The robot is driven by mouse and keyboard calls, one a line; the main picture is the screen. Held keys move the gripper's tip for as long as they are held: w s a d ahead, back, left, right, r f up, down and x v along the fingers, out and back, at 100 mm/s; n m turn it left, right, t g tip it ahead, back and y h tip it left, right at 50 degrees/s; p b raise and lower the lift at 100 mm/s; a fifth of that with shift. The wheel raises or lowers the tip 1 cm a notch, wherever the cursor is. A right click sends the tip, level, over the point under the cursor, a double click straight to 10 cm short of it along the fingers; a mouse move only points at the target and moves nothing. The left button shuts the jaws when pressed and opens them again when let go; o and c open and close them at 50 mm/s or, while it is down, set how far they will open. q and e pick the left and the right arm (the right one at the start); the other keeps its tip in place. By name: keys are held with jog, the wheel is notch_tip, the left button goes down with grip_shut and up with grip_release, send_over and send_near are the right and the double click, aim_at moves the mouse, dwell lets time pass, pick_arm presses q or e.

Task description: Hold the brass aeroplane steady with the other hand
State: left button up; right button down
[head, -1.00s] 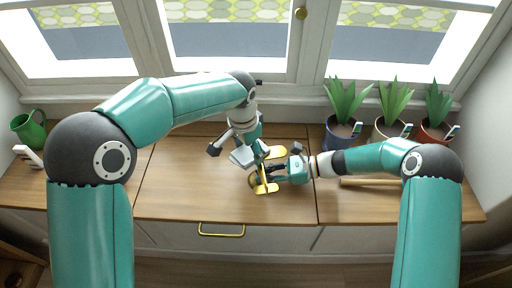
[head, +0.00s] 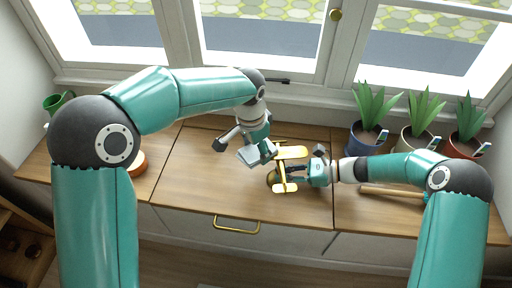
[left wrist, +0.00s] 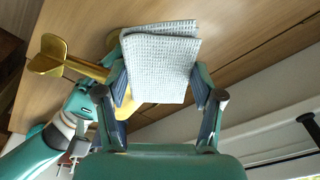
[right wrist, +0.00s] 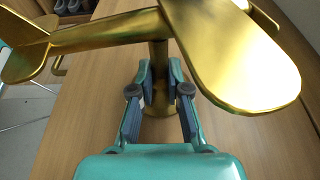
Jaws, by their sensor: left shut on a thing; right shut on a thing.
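The brass aeroplane (head: 291,153) stands on its stem on the wooden cabinet top in the head view. Its gold wing (right wrist: 235,55) and body fill the top of the right wrist view. My right gripper (right wrist: 159,82) is shut on the upright stem (right wrist: 159,60) beneath the body. My left gripper (head: 257,152) is above the top, just left of the aeroplane, shut on a folded pale grey cloth (left wrist: 160,60). The cloth also shows in the head view (head: 249,156). The aeroplane's tail (left wrist: 50,55) shows beside the cloth in the left wrist view. Whether cloth and aeroplane touch, I cannot tell.
Three potted plants (head: 368,135) stand along the back right by the windows. A wooden rod (head: 390,190) lies below my right forearm. A green jug (head: 55,103) is at the far left, partly hidden by my left arm. The middle-left cabinet top (head: 195,185) is clear.

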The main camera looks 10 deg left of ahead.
aim_at(294, 152)
pick_arm(q)
jog(key=shift+w+d, duration=0.35)
jog(key=shift+d, duration=1.3)
jog(key=shift+w+d, duration=0.35)
jog(key=shift+d, duration=1.35)
jog(key=shift+w+d, duration=0.35)
jog(key=shift+d, duration=1.3)
jog(key=shift+r, duration=0.1)
jog(key=shift+r, duration=2.95)
notch_tip(294, 152, up, 3)
pick_arm(e)
jog(key=c, duration=1.1)
grip_release()
jog(key=shift+o, duration=0.2)
